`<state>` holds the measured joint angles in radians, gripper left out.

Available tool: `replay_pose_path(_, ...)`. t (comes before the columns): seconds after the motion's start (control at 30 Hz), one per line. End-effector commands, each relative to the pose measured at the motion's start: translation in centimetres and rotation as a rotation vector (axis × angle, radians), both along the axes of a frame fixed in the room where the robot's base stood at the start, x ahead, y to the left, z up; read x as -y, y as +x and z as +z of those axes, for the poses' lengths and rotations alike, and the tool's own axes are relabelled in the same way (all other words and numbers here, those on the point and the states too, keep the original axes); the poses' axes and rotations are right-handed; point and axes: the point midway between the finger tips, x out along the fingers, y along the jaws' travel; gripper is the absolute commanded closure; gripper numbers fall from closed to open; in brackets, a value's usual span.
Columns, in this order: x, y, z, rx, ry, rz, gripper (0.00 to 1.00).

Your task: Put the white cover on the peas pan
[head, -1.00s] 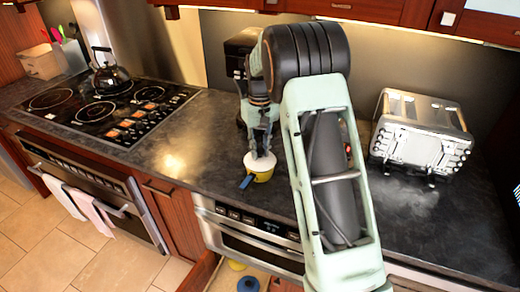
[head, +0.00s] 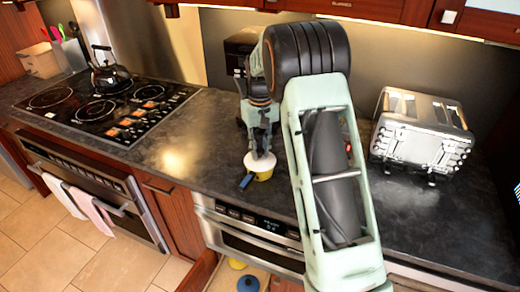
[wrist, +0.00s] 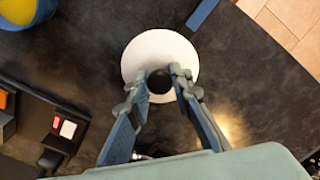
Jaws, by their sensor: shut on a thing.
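The white cover (wrist: 135,62) is a round disc with a black knob (wrist: 159,81). My gripper (wrist: 159,78) is shut on that knob from both sides. In the head view my gripper (head: 262,148) points down at the white cover (head: 258,162), which is over a small yellow pan (head: 265,177) with a blue handle (head: 246,181). In the wrist view the cover hides the pan body, and only the blue handle (wrist: 202,14) shows beside it. I cannot see peas, or tell whether the cover touches the rim all round.
Another yellow item with a blue rim (wrist: 20,12) is at the wrist view's upper left. A black appliance (wrist: 45,120) stands near the gripper. A toaster (head: 420,135) is at right, a stove (head: 110,105) at left. The counter left of the pan is clear.

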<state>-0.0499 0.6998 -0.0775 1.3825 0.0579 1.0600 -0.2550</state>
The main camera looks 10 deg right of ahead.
Motion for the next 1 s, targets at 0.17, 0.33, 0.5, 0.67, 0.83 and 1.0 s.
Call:
replay_pose_path(0.17,0.02,0.0,0.0,0.0,0.0,0.0,0.77)
replay_pose_path(0.33,0.02,0.0,0.01,0.0,0.0,0.0,0.6)
replay_pose_path(0.5,0.02,0.0,0.01,0.0,0.0,0.0,0.6)
replay_pose_path(0.67,0.02,-0.01,0.0,0.0,0.0,0.0,0.44)
replay_pose_path(0.83,0.02,-0.01,0.0,0.0,0.0,0.0,0.42)
replay_pose_path(1.0,0.02,0.0,0.12,0.0,0.0,0.0,0.42)
